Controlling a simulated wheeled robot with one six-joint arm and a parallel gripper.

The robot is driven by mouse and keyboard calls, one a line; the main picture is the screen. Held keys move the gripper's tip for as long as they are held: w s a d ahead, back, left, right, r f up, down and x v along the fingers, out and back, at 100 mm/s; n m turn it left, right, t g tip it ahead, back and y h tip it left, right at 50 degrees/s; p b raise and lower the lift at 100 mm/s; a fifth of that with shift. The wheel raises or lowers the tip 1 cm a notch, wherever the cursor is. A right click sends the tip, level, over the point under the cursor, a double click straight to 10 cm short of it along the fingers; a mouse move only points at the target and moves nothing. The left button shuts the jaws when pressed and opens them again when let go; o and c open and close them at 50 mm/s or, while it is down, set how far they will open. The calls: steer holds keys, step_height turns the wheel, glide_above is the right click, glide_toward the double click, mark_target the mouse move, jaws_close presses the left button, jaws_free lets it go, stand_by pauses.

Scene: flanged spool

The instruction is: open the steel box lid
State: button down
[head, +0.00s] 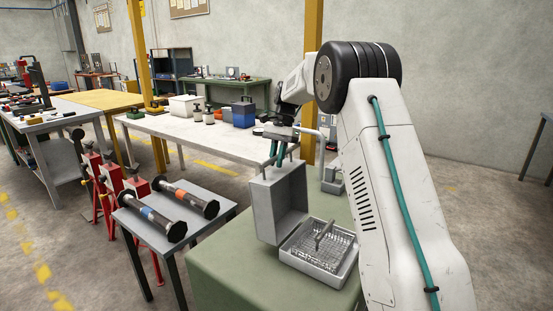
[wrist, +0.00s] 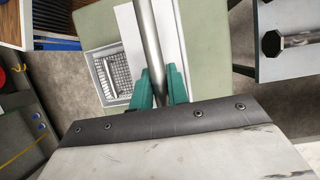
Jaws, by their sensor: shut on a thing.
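The steel box (head: 341,278) stands on the green table with its inside exposed. Its lid (head: 277,207) stands roughly upright along the left and back side of the box. My gripper (head: 279,157) is at the lid's upper edge, its teal fingers pointing down. In the wrist view my gripper (wrist: 160,88) is shut on a round steel bar handle (wrist: 150,42) in front of the pale lid panel (wrist: 129,30). A wire mesh lining and a small grey metal piece (head: 323,234) show inside the box. The hinge is hidden.
The green table (head: 222,268) is bare to the left of the box. A small grey table (head: 205,211) with two black-flanged spools (head: 150,222) (head: 185,197) stands to the left. A white bench (head: 170,124) and a yellow post (head: 313,60) stand behind.

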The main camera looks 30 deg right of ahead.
steer(key=c, duration=1.4)
jaws_free()
steer(key=shift+s+a+f, duration=0.1)
steer(key=shift+a, duration=0.05)
steer(key=shift+o, duration=0.2)
steer(key=shift+d, duration=0.2)
steer(key=shift+d+r, duration=0.1)
steer(key=shift+r, duration=0.25)
steer(key=v, duration=0.6)
steer(key=shift+r, duration=0.1)
steer(key=shift+d+r, duration=0.2)
steer(key=shift+r, duration=0.25)
